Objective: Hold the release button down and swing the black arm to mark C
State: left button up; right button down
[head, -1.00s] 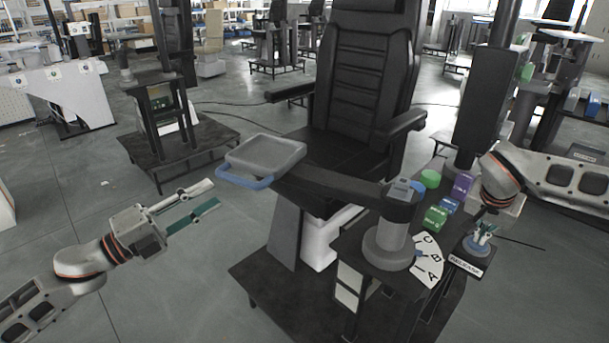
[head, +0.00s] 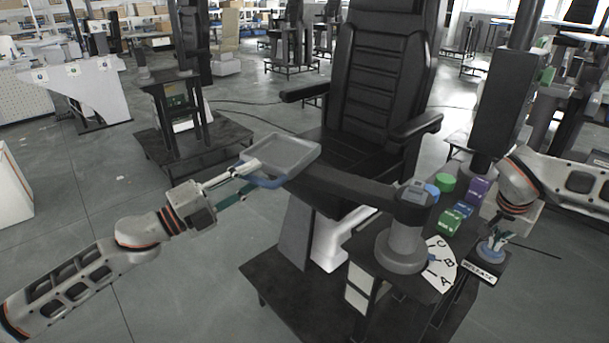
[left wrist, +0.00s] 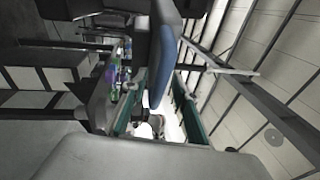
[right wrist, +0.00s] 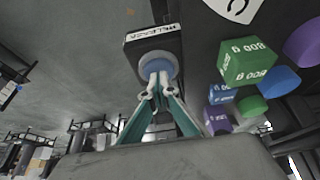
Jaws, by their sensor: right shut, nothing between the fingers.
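The black arm (head: 350,184) runs from a grey round post (head: 402,246) to a grey tray (head: 283,157) with a blue handle (head: 268,182). My left gripper (head: 256,174) is open at the handle. In the left wrist view the blue handle (left wrist: 164,60) lies between its spread teal fingers (left wrist: 158,105); contact is unclear. The white dial (head: 441,263) beside the post bears marks A, B and C. My right gripper (head: 493,243) is shut and empty, its tips at the release button. The button (right wrist: 157,66) shows beyond the fingertips in the right wrist view; whether it is pressed is unclear.
Green and purple boxes (head: 455,218) and round lids (head: 445,182) stand on the side table behind the dial. A black chair (head: 385,90) stands behind the black arm. Open floor lies at the left.

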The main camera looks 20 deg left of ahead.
pick_arm(q)
grip_shut()
jog(key=s+d+n+t+y, duration=0.2)
jog(key=s+y, duration=0.2)
jog(key=s, duration=0.4)
jog(key=shift+s+n, duration=0.35)
jog(key=shift+n, duration=0.05)
grip_release()
jog(key=shift+s, duration=0.1)
jog(key=v, duration=1.2)
jog(key=shift+f, duration=0.15)
